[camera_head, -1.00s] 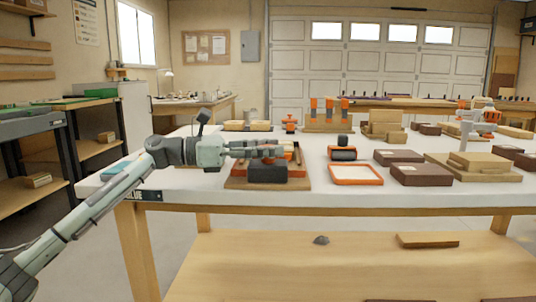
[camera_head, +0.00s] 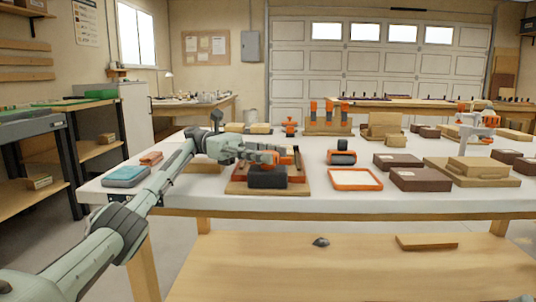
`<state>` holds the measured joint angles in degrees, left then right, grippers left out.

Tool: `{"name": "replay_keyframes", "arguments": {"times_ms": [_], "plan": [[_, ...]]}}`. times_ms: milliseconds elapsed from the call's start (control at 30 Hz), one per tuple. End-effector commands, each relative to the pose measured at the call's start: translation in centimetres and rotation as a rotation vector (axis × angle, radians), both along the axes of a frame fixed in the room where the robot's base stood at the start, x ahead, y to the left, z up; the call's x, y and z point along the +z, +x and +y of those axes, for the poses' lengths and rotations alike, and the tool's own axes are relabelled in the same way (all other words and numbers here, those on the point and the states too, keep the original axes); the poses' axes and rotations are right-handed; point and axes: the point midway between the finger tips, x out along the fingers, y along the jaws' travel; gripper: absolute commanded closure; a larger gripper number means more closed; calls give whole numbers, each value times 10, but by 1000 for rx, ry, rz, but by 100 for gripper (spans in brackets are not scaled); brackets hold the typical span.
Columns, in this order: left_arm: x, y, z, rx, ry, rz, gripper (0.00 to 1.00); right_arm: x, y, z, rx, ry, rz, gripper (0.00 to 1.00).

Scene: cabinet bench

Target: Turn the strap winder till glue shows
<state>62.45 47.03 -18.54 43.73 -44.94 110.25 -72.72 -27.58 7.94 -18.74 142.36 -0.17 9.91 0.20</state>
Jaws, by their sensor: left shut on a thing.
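The strap winder seems to be the low assembly with a black block (camera_head: 267,178) and an orange-red frame on a wooden board (camera_head: 240,187), near the front edge of the bench. My left gripper (camera_head: 275,158) reaches in from the left, just above and behind the black block. It is shut on a small part of the assembly, and its fingers hide most of that part. An orange piece (camera_head: 288,160) shows beside the fingertips. I cannot make out any glue. My right gripper is not in view.
A red-framed white tray (camera_head: 355,179) lies to the right, with a black and orange roller (camera_head: 342,153) behind it. Dark boxes (camera_head: 420,179) stand further right. A blue-grey case (camera_head: 125,176) lies at the left end. The bench (camera_head: 340,201) is bare along its front edge.

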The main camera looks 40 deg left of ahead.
Motion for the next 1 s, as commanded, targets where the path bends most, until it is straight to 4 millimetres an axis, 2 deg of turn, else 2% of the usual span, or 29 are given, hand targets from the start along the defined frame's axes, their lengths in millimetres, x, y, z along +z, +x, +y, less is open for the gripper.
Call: {"name": "replay_keyframes", "arguments": {"times_ms": [633, 667, 700, 833, 1000], "plan": [[0, 0, 0, -49, 0, -1, 87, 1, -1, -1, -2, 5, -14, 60], [0, 0, 0, -49, 0, -1, 55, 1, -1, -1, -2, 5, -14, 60], [0, 0, 0, -49, 0, -1, 51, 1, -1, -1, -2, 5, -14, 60], [0, 0, 0, -48, 0, 0, 36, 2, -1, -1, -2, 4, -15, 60], [0, 0, 0, -47, 0, 0, 36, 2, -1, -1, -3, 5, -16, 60]]}}
